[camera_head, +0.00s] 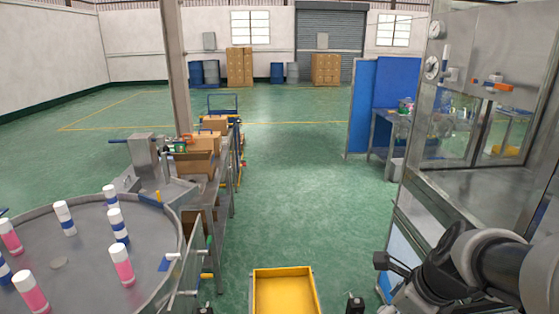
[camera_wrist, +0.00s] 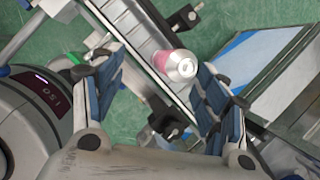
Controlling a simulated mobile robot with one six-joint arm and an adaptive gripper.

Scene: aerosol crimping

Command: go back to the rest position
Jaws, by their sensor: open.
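My gripper (camera_wrist: 158,75) is open in the wrist view, with its blue-padded fingers spread at left and right. In the head view my arm reaches in from the bottom right, and the gripper's fingertips there are partly hidden or cut off.
A round table (camera_head: 85,262) at left carries several white-capped cans. A yellow tray (camera_head: 285,292) is at the bottom centre. A metal machine cabinet (camera_head: 490,190) stands close at right, near my arm. Boxes (camera_head: 200,160) sit on a rack left of centre. The green floor between is clear.

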